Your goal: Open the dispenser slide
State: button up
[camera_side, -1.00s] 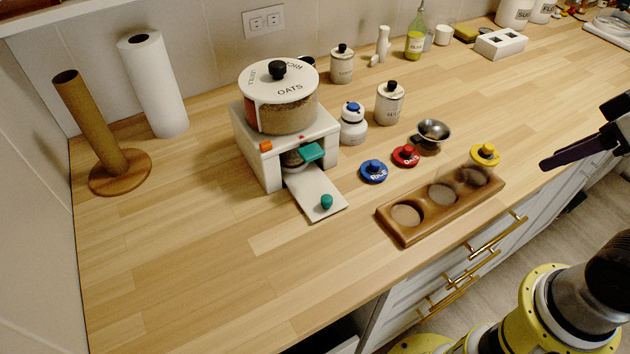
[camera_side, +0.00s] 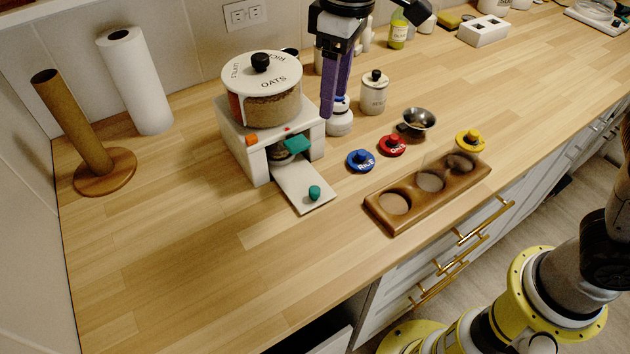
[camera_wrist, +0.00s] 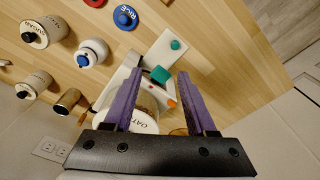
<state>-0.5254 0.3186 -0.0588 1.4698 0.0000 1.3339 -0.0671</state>
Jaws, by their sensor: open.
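The white dispenser (camera_side: 230,139) stands on the counter with a round lidded grain canister (camera_side: 268,105) on top, its lid marked OATS. A teal block (camera_side: 297,144) is at the dispenser's front opening. A pale plate (camera_side: 295,187) with a small teal knob (camera_side: 315,192) extends from below it onto the counter. My gripper (camera_side: 328,112) points down above the counter, just right of and behind the dispenser, touching nothing visible. In the wrist view my gripper (camera_wrist: 160,76) has its purple fingers apart and empty, with the teal block (camera_wrist: 160,74) and teal knob (camera_wrist: 175,44) beyond them.
A white jar with a blue knob (camera_side: 338,125) stands close to my fingers, partly hidden. The front-left counter is clear.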

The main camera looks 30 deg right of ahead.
jog(key=n, duration=0.1)
send_over(315, 190)
notch_tip(315, 190, down, 4)
jog(key=shift+g, duration=0.3)
notch_tip(315, 190, down, 14)
jog(key=shift+r, duration=0.1)
grip_shut()
jog(key=shift+r, duration=0.1)
dwell(1.1)
